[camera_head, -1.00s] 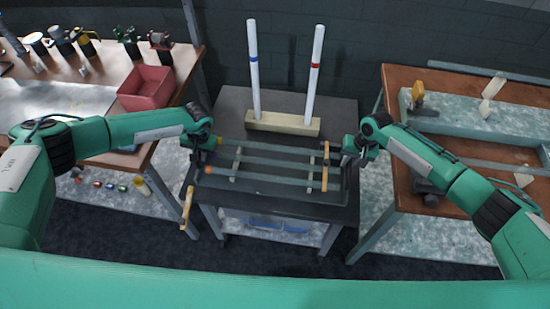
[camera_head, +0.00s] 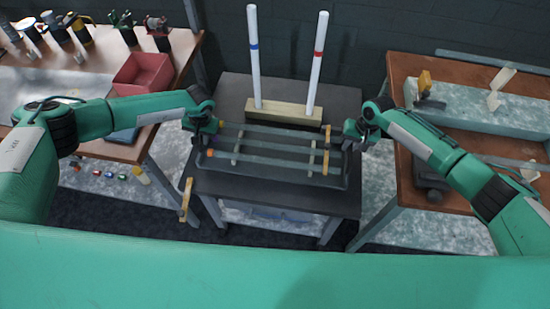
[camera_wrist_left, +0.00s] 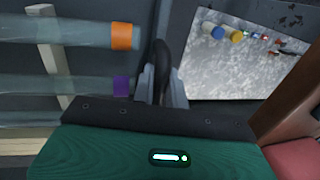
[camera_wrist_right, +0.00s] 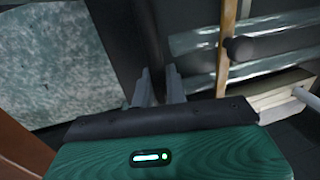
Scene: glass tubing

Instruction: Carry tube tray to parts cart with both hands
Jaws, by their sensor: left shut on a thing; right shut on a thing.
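The dark tube tray (camera_head: 340,182) holds several clear glass tubes lying across pale and yellow cross strips. It is over the dark-topped cart (camera_head: 240,93) in the middle of the head view; I cannot tell whether it touches the top. My left gripper (camera_head: 214,124) is shut on the tray's left end, and the left wrist view shows its jaws (camera_wrist_left: 163,88) around a dark handle, beside tubes with orange (camera_wrist_left: 122,36) and purple bands. My right gripper (camera_head: 356,130) is shut on the right end. Its jaws also show in the right wrist view (camera_wrist_right: 158,88).
A wooden block (camera_head: 283,111) with two upright white rods, banded blue and red, stands just behind the tray. A left bench holds a red bin (camera_head: 142,80). A right bench (camera_head: 440,150) carries a long grey block. A yellow-brown handle (camera_head: 186,200) is at the cart's left side.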

